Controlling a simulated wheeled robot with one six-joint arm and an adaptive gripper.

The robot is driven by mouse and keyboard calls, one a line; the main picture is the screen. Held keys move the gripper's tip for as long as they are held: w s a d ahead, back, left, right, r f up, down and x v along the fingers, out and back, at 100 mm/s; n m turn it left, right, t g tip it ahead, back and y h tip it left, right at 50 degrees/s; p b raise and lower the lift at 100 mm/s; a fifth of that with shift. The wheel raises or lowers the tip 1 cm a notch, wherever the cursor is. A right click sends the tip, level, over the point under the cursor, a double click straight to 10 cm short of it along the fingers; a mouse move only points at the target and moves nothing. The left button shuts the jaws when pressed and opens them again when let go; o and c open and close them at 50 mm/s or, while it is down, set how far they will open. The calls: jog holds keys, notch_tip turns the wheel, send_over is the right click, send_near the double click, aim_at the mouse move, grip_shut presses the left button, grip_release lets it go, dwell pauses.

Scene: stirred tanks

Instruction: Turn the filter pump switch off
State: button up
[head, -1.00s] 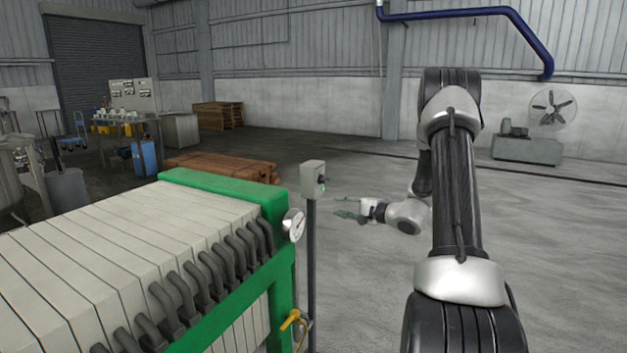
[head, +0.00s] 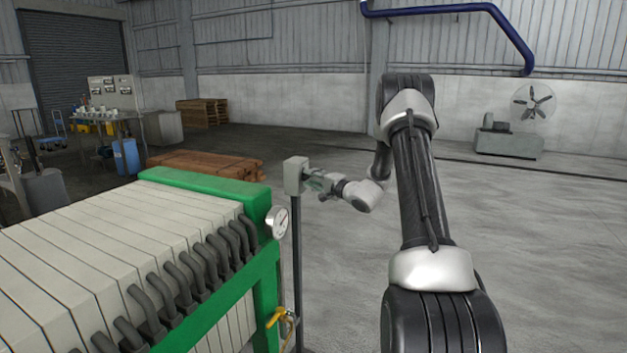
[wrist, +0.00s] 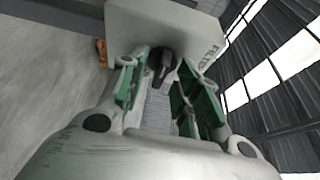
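The filter pump switch box (head: 294,176) is a small grey box on a thin post beside the green-framed filter press. In the wrist view the box (wrist: 150,28) fills the top, with part of a "FILTER" label showing. Its black switch knob (wrist: 163,62) stands between the fingers of my gripper (wrist: 155,88). The green-padded fingers are apart, one on each side of the knob, with gaps visible. In the head view my gripper (head: 318,186) is right at the box's right face and hides the knob.
The filter press (head: 130,250) with its green frame, pressure gauge (head: 278,221) and yellow valve handle (head: 275,317) stands left of the post. A wooden pallet stack (head: 205,165) lies behind. The floor to the right is clear.

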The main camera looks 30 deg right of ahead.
grip_shut()
jog(key=shift+m, duration=0.3)
jog(key=m+g, duration=0.1)
jog(key=m, duration=0.1)
jog(key=m+g, duration=0.1)
jog(key=m, duration=0.1)
jog(key=m+g, duration=0.1)
jog(key=m, duration=0.1)
jog(key=shift+w+d+r+m+y, duration=0.1)
jog(key=shift+r+m+y, duration=0.2)
jog(key=shift+y, duration=0.1)
jog(key=m+g+y, duration=0.1)
jog(key=m+g, duration=0.1)
jog(key=m, duration=0.1)
jog(key=shift+d, duration=0.1)
jog(key=m+g+y, duration=0.1)
jog(key=m, duration=0.2)
jog(key=shift+w+d+g+y, duration=0.15)
jog(key=shift+g+y, duration=0.25)
jog(key=shift+m, duration=0.3)
